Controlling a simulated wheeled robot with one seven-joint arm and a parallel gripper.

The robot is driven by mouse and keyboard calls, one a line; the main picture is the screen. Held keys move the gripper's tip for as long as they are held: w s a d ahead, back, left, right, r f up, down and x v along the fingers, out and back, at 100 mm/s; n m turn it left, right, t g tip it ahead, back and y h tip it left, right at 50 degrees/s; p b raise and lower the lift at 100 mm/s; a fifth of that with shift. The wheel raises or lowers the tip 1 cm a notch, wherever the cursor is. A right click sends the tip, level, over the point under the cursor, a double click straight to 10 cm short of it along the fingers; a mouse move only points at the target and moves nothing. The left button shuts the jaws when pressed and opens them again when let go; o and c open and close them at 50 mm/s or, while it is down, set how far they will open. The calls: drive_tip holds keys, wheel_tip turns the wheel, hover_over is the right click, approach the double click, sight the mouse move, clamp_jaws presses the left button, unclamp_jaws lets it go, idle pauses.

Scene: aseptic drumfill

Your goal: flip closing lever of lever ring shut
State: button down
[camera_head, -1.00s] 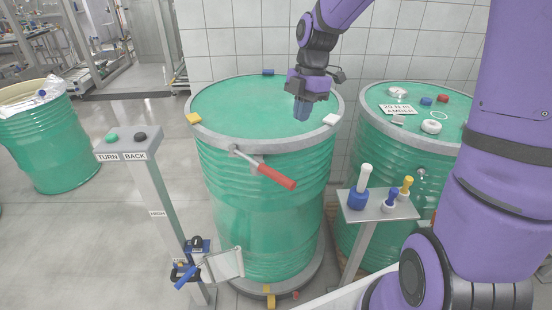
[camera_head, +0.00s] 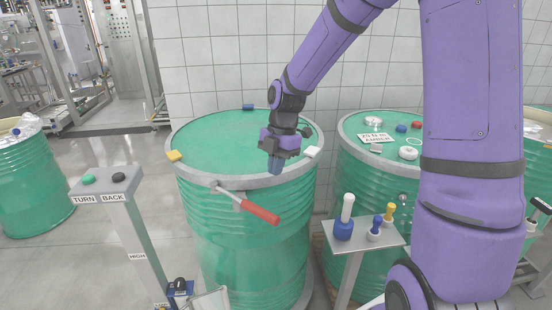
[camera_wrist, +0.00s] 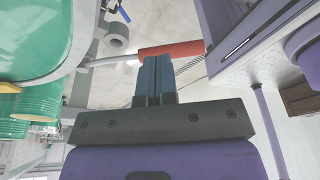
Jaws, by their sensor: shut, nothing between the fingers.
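The lever ring (camera_head: 275,178) runs around the top rim of the green drum (camera_head: 245,240). Its closing lever has a red handle (camera_head: 261,213) that sticks out from the drum's front, angled down to the right. In the wrist view the red handle (camera_wrist: 170,49) lies just beyond my fingertips, with its metal arm (camera_wrist: 110,61) leading left to the ring.
A yellow block (camera_head: 174,156) sits on the rim.

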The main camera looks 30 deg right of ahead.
sight(243, 204)
drive_tip(key=s+a+f, duration=0.2)
drive_tip(key=a+f, duration=0.2)
drive_tip(key=f, duration=0.2)
drive_tip(key=shift+s+a+f, duration=0.15)
drive_tip(key=shift+a, duration=0.1)
drive_tip(key=shift+a, duration=0.1)
